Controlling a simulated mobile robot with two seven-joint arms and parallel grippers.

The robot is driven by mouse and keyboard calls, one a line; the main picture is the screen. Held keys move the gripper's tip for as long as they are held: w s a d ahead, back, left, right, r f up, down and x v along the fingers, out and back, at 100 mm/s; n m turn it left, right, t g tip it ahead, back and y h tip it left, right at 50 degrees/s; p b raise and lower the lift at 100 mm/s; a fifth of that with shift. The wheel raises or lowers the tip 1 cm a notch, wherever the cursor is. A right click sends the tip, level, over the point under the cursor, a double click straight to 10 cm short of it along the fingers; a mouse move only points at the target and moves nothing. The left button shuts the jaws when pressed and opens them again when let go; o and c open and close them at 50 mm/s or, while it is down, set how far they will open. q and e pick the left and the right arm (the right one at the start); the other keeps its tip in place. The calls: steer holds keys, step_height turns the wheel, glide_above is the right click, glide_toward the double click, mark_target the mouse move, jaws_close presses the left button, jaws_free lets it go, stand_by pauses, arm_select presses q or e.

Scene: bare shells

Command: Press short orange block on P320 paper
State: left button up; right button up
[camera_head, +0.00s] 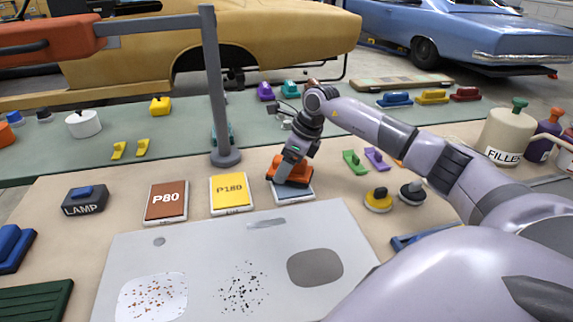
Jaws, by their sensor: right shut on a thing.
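The short orange block (279,179) is in the head view, at the middle of the table. It sits on or just above a paper pad (298,197) with a blue-grey top and white edge. Its label is hidden by the block and my gripper. My right gripper (289,172) is shut on the orange block from above, with the arm coming in from the right. To the left lie the yellow P180 pad (231,192) and the brown P80 pad (166,201). My left gripper is not in view.
A grey panel (200,255) with speckled and dark patches lies in front. A grey post (217,90) stands behind the pads. A LAMP block (85,199) is at left. Yellow (378,199) and grey (412,192) round tools and a FILLER can (505,135) are at right.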

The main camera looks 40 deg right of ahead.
mark_target(279, 158)
steer(key=shift+f+b, duration=0.3)
steer(key=shift+f, duration=0.25)
stand_by(1.4)
steer(key=shift+r+p, duration=2.85)
steer(key=shift+r, duration=0.75)
